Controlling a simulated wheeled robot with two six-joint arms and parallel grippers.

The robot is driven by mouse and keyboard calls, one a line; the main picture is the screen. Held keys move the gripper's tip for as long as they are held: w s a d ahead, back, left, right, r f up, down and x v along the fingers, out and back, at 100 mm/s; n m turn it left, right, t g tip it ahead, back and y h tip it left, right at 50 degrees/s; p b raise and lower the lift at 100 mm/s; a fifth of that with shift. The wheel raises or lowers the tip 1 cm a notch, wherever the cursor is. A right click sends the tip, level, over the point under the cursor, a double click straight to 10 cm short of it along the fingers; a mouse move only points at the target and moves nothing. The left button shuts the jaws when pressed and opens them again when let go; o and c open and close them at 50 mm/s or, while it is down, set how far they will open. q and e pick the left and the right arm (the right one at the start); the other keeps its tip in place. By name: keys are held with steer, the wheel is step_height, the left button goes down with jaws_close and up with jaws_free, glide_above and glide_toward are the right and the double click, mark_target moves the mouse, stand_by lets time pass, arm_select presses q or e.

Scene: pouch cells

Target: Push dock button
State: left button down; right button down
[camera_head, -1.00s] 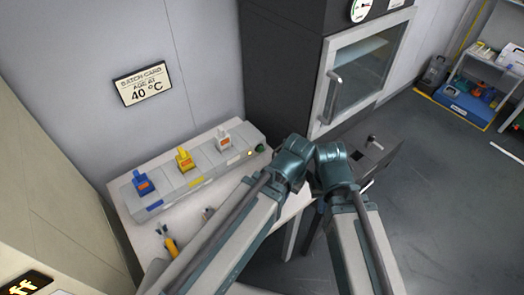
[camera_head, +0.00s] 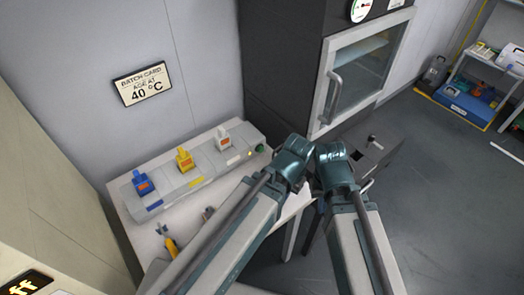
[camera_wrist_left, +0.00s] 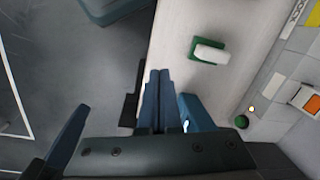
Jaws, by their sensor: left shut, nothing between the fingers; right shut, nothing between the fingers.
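The dock (camera_head: 205,182) is a long grey block on the white table, holding a blue cell (camera_head: 142,183), a yellow cell (camera_head: 185,159) and a white cell (camera_head: 223,138). A round green button (camera_head: 260,148) sits at its right end; it also shows in the left wrist view (camera_wrist_left: 241,121). My left gripper (camera_wrist_left: 158,78) is shut and empty over the table's edge, left of the button in the left wrist view and apart from it. In the head view my left arm hides it.
A green and white object (camera_wrist_left: 208,50) lies on the table ahead of my left fingers. A yellow-handled tool (camera_head: 170,244) lies near the table's front. A dark cabinet (camera_head: 285,75) with a glass door stands right of the dock. The floor at right is open.

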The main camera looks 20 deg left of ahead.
arm_select(q)
steer(key=m+t+y, duration=0.2)
steer(key=m+t, duration=0.1)
steer(key=m, duration=1.9)
glide_toward(260, 149)
steer(key=d, duration=0.1)
steer(key=d+r, duration=0.1)
steer(key=shift+s+d+r, duration=0.15)
steer(key=shift+s+d, duration=0.15)
steer(key=shift+s, duration=0.1)
steer(key=b+x, duration=0.9)
steer(key=x, duration=0.1)
steer(key=shift+s+a, duration=0.1)
